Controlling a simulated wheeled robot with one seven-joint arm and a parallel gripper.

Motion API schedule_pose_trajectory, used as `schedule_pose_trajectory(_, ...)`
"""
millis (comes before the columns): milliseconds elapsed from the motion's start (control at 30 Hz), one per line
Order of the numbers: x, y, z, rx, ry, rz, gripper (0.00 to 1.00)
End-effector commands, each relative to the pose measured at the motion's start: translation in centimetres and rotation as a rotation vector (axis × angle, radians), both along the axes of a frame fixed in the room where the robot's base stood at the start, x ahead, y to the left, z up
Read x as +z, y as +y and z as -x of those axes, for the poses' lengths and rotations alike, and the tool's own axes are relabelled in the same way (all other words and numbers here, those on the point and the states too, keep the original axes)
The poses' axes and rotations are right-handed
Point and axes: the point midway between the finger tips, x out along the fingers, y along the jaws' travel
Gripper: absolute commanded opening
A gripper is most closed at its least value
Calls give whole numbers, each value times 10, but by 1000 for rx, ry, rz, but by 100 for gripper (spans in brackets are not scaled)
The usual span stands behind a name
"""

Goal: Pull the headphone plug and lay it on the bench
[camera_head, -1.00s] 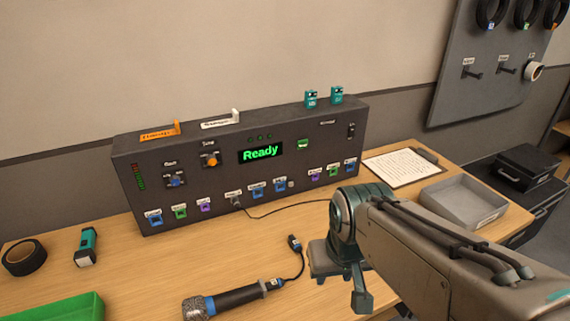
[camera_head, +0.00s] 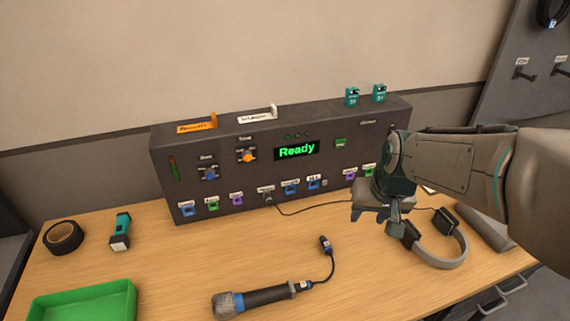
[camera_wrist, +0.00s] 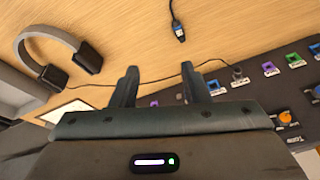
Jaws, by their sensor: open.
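The headphone plug (camera_head: 268,198) sits in a socket in the lower row of the dark console (camera_head: 225,142). Its thin black cable runs right across the bench (camera_head: 190,275) toward the grey headphones (camera_head: 462,245), passing behind my gripper. My gripper (camera_head: 377,216) is open and empty, above the bench in front of the console's right part, well to the right of the plug. In the wrist view the plug (camera_wrist: 239,79) is right of my open fingers (camera_wrist: 160,72), and the headphones (camera_wrist: 58,62) are to their left.
A microphone (camera_head: 258,297) with a short cable lies in front of the console. A green tray (camera_head: 85,305), black tape roll (camera_head: 63,237) and teal torch (camera_head: 120,231) are at the left. The bench between the torch and microphone is bare.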

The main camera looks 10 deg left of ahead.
Motion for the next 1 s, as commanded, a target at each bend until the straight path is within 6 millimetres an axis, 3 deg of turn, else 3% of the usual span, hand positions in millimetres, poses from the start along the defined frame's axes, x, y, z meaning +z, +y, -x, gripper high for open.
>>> schedule_pose_trajectory(200, -7, 64, -54, 97, -19, -4, 42)
schedule_pose_trajectory(400, -24, 128, -92, 183, -48, 2, 42)
schedule_pose_trajectory(700, -60, 219, -122, 304, -100, 25, 42)
schedule_pose_trajectory(833, -71, 241, -126, 332, -116, 31, 42)
schedule_pose_trajectory(1000, -80, 252, -128, 347, -124, 34, 42)
